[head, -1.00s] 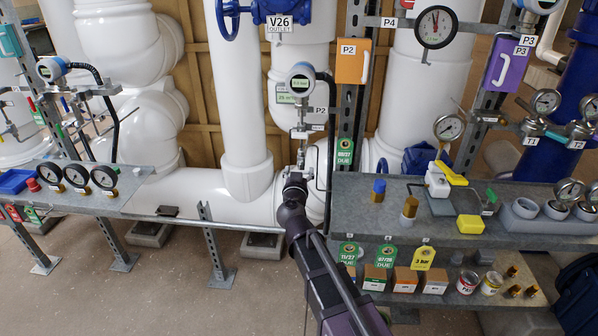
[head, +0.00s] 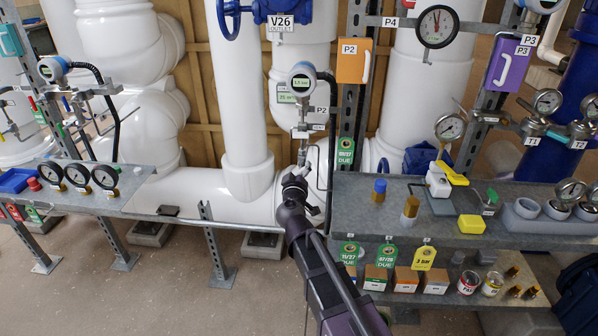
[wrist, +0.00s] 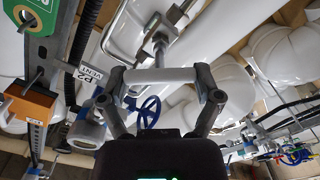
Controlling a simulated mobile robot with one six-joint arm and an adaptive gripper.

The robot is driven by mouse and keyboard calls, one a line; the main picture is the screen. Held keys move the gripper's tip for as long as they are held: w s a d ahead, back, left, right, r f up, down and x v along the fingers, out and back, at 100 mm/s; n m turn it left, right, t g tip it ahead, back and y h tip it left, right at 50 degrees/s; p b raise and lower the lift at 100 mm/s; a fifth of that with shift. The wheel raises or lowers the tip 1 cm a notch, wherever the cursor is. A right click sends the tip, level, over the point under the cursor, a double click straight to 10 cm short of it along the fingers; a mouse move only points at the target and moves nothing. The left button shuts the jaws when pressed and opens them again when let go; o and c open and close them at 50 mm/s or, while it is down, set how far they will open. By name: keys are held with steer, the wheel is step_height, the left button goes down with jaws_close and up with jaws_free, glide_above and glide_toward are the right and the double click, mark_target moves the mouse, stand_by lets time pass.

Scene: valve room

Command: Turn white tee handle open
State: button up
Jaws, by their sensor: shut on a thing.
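In the wrist view my gripper (wrist: 166,88) is shut on the white tee handle (wrist: 160,75). The handle's bar runs across between my two fingers, and one finger presses near each end. A metal stem (wrist: 159,50) rises from the bar's middle toward the pipework. In the head view my gripper (head: 294,183) is at the foot of the thin P2 gauge line, in front of the large white pipe, and covers most of the handle. The round P2 transmitter (head: 301,80) with a lit display sits above on the same line.
A grey shelf (head: 460,228) with caps and a yellow-handled valve stands close on the right. A bench (head: 125,196) with several dial gauges is on the left. An orange box (head: 354,61) hangs above.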

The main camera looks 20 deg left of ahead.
steer(key=n, duration=0.4)
steer(key=shift+a+f+n, duration=0.1)
steer(key=shift+a+n, duration=0.05)
steer(key=shift+n, duration=0.25)
steer(key=n, duration=0.5)
steer(key=shift+f, duration=0.1)
steer(key=o, duration=0.9)
steer(key=shift+s, duration=0.1)
steer(key=v, duration=1.2)
stand_by(0.3)
